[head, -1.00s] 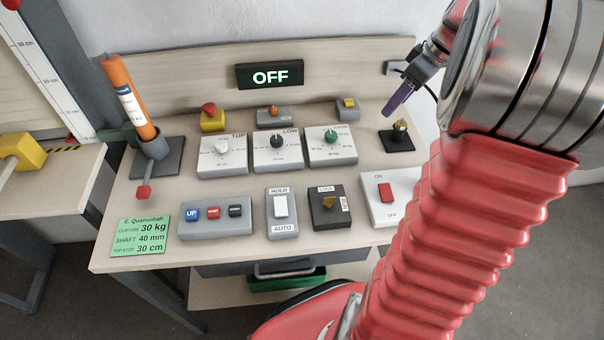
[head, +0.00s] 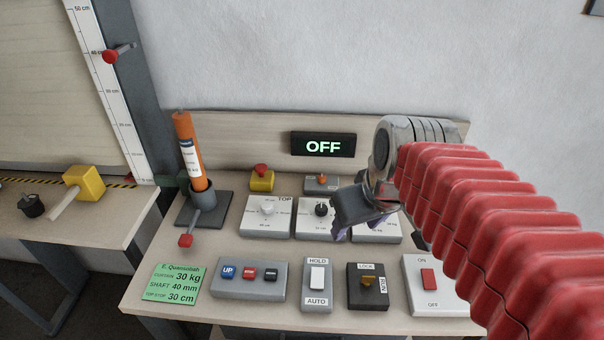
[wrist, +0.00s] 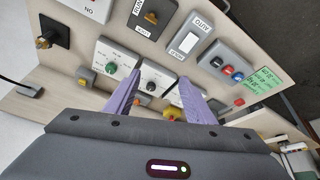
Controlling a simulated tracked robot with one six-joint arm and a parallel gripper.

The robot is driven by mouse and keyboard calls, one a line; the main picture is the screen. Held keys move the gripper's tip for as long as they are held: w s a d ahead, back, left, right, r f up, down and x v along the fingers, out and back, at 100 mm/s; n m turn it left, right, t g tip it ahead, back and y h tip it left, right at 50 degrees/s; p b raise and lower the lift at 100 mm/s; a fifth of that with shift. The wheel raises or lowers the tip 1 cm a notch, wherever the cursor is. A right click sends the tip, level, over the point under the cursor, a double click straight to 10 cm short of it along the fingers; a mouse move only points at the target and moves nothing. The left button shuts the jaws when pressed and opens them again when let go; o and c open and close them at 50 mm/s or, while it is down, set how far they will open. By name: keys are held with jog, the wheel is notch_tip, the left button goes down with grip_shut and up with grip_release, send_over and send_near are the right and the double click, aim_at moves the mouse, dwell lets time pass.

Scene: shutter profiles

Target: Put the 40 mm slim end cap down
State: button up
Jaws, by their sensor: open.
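My gripper (head: 352,232) is above the control bench, over the area of the middle and right dial boxes. In the wrist view its two purple fingers (wrist: 160,84) are spread apart with nothing between them. I cannot identify a 40 mm slim end cap for certain in either view. A small dark round piece (head: 32,205) lies on the left bench, but its size and kind cannot be told. A green note (head: 174,282) on the bench reads shaft 40 mm, curtain 30 kg and top stop 30 cm.
An orange cylinder (head: 189,150) leans in a grey holder at the bench's left. The display (head: 323,146) reads OFF. Dial boxes (head: 267,217) and switch boxes (head: 248,279) crowd the bench. A yellow block (head: 85,182) with a rod is on the left bench (head: 90,228).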

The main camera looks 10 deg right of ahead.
jog(key=s+a+f+m+t, duration=0.1)
jog(key=s+a, duration=0.3)
jog(key=shift+s+a+f, duration=0.3)
jog(key=shift+s+f, duration=0.05)
jog(key=shift+s, duration=0.05)
dwell(1.0)
